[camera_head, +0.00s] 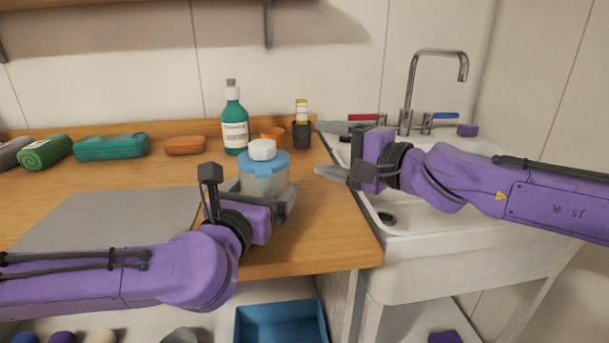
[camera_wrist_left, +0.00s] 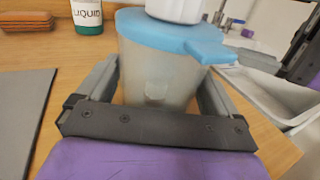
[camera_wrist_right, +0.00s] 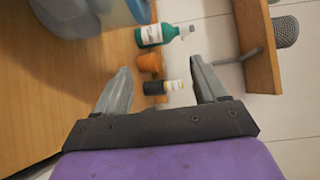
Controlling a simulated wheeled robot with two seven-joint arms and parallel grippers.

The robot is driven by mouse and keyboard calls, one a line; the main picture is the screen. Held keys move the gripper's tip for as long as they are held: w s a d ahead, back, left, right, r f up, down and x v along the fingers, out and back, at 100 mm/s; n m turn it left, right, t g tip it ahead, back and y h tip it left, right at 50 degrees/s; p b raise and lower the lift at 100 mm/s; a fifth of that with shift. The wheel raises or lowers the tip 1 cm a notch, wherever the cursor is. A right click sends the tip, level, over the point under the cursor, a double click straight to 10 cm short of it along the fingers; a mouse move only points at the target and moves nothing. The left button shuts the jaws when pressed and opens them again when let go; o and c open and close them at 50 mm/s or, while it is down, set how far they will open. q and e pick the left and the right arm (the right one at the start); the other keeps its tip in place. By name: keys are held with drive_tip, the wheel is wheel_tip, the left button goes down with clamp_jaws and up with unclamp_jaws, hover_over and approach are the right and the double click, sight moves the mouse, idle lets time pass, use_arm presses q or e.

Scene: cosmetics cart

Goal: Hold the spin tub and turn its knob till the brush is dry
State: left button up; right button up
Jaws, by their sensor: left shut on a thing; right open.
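The spin tub (camera_head: 262,186) is a clear tub with a blue lid (camera_head: 270,161) and a white knob (camera_head: 262,149) on top. It stands upright on the wooden counter. My left gripper (camera_wrist_left: 158,82) is shut on the tub's body, one finger on each side, below the lid. The tub body (camera_wrist_left: 160,62) also shows in the left wrist view. My right gripper (camera_wrist_right: 162,80) is open and empty, right of the tub in the head view and apart from the knob. I cannot make out the brush.
A green bottle (camera_head: 234,125), an orange cup (camera_head: 272,137) and a dark bottle (camera_head: 302,132) stand behind the tub. A grey mat (camera_head: 110,220) lies left. A sink (camera_head: 440,225) with a tap (camera_head: 408,95) is at right. A blue bin (camera_head: 282,325) is below.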

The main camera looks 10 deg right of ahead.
drive_tip(key=s+a+r+n+t+h, duration=0.1)
drive_tip(key=s+a+n+t+h, duration=0.2)
drive_tip(key=s+n, duration=0.9)
drive_tip(key=a+n+h, duration=0.1)
drive_tip(key=a+n, duration=0.1)
drive_tip(key=a, duration=0.1)
drive_tip(key=shift+s+a+r+t, duration=0.15)
drive_tip(key=shift+s+r+t, duration=0.15)
drive_tip(key=shift+w, duration=0.1)
